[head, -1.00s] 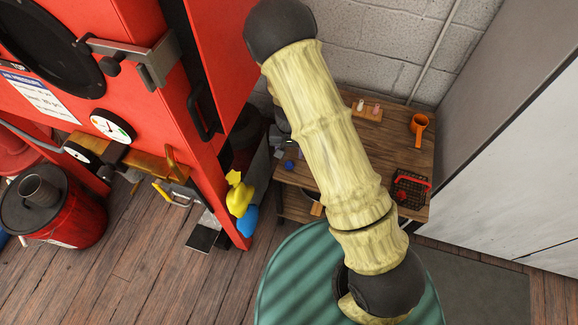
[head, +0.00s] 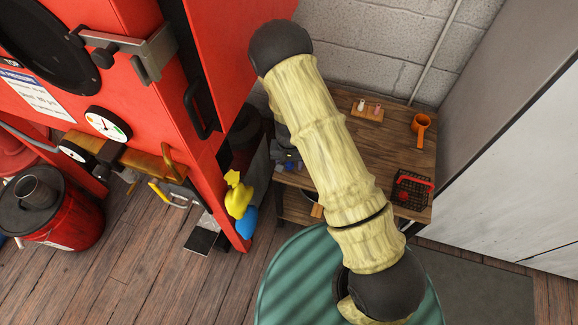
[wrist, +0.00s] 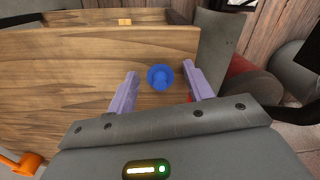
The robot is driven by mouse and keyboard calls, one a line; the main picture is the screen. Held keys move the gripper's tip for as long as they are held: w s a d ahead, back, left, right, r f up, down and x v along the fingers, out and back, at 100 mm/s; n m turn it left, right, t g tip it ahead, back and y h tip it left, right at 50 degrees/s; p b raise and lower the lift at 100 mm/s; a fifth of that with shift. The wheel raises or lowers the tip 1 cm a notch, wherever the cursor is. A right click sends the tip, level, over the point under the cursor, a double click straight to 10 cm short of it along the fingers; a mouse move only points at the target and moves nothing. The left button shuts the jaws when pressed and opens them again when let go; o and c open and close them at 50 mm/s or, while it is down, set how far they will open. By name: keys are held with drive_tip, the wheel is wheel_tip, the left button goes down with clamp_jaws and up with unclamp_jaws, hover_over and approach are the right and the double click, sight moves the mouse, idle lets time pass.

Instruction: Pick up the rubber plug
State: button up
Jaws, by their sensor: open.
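The blue, round rubber plug (wrist: 160,77) lies on the wooden bench top in the wrist view. My gripper (wrist: 158,80) is open, with one lilac finger on each side of the plug. The fingers look apart from the plug, with a gap on both sides. I cannot tell the height of the fingertips above the bench. In the head view, my gripper is a small grey shape at the bench's left end, partly behind my arm, and the plug is hard to make out.
A red cabinet (head: 230,60) stands to the left. A block wall is behind.

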sight(289, 163)
idle(0.5)
drive_tip(key=c, duration=1)
wheel_tip(289, 163, up, 10)
drive_tip(key=shift+r+p, duration=0.1)
drive_tip(key=shift+p, duration=1.1)
drive_tip(key=shift+r+p, duration=1.95)
